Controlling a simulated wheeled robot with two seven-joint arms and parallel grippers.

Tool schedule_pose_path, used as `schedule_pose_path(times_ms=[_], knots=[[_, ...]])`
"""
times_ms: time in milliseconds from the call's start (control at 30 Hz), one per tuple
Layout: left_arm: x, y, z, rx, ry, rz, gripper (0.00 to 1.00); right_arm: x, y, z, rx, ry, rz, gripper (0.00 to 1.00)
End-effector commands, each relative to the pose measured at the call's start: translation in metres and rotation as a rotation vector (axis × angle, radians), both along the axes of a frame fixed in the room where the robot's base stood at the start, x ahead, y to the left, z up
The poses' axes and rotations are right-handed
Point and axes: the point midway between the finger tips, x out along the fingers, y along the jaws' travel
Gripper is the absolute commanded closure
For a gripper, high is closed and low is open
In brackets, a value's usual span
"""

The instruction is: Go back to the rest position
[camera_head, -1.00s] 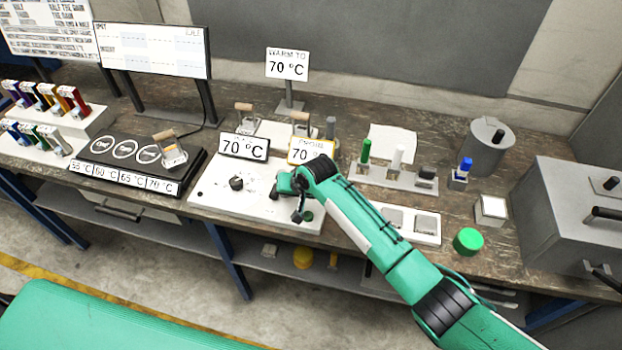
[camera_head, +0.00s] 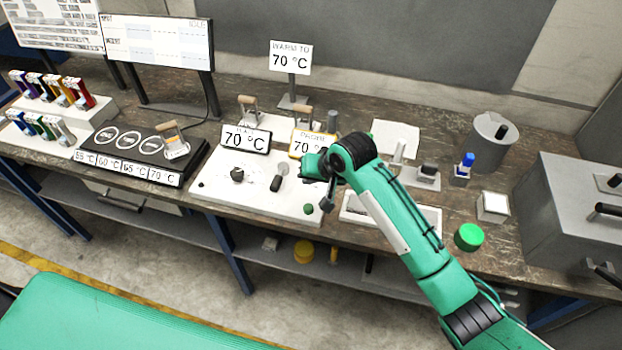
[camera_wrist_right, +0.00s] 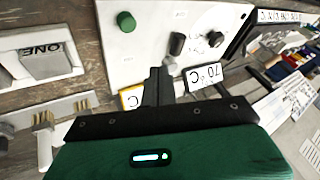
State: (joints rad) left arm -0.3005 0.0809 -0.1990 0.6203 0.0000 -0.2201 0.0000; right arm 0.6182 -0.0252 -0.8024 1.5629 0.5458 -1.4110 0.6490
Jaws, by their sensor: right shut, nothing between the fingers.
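My right gripper (camera_head: 328,190) is above the right part of the white control panel (camera_head: 225,202) in the head view, apart from its knobs. In the right wrist view its dark fingers (camera_wrist_right: 158,85) are together, with nothing between them. The panel carries a dark round knob (camera_head: 237,174), a dark lever-like knob (camera_head: 276,183) and a green button (camera_head: 308,209). Two signs reading 70 °C stand at its back, one black-framed (camera_head: 246,138) and one yellow-framed (camera_head: 306,144), the latter partly hidden by my arm. My left gripper is not in view.
A grey metal box (camera_head: 565,220) stands at the right, near a green round lid (camera_head: 468,237) and a grey cylinder (camera_head: 490,138). A black heater strip (camera_head: 125,160) and coloured holders (camera_head: 50,92) are at the left.

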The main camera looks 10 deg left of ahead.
Motion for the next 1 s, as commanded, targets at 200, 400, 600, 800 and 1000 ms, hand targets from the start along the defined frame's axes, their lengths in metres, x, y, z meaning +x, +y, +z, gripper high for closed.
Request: schedule_pose_path(times_ms=[200,400,600,800,1000], knots=[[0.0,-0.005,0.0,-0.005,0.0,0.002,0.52,0.0,0.0,0.001,-0.001,0.0,-0.001,1.0],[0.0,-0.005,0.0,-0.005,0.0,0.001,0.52,0.0,0.0,0.0,-0.001,0.0,-0.001,1.0],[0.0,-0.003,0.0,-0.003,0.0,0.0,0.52,-0.004,-0.005,-0.004,0.004,0.002,-0.001,1.0],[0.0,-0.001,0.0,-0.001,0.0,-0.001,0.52,-0.034,-0.035,-0.027,0.022,0.001,-0.008,1.0],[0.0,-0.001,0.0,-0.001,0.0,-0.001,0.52,-0.074,-0.087,-0.054,0.011,-0.012,-0.038,1.0]])
